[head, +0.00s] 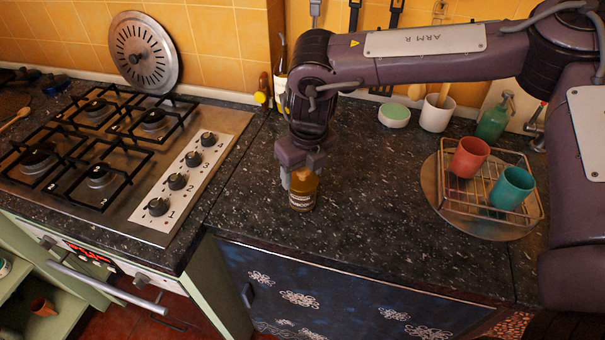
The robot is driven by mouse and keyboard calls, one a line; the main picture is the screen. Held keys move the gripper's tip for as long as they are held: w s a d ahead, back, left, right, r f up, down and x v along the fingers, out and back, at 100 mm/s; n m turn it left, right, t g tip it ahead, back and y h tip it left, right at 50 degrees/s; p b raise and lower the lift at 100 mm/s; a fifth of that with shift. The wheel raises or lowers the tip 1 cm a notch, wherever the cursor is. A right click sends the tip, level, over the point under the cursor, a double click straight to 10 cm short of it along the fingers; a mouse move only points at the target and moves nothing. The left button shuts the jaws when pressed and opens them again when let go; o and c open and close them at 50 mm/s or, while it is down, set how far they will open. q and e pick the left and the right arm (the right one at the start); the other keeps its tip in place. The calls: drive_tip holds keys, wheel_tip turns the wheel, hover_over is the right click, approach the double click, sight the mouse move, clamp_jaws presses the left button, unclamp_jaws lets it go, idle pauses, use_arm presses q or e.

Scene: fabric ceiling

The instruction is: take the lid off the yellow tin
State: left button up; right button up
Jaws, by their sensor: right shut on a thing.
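The yellow tin (303,197) stands upright on the dark speckled counter, right of the stove. It is small and amber-yellow with a pale label band. My right gripper (302,174) points down over it and is shut on its top part. The fingers and palm cover most of the top, so I cannot make out the edge between lid and body. The tin's lower part looks to rest on the counter. My left gripper is not in view.
A gas stove (110,150) with knobs is on the left. A wire rack (530,210) holds a red cup (469,158) and a teal cup (511,188). A green-topped bowl (394,115), white crock (436,113) and bottle (280,75) stand behind. The counter between tin and rack is clear.

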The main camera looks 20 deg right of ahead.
drive_tip(key=shift+r, duration=0.1)
wheel_tip(320, 180, up, 20)
idle(0.4)
drive_tip(key=shift+f, duration=0.2)
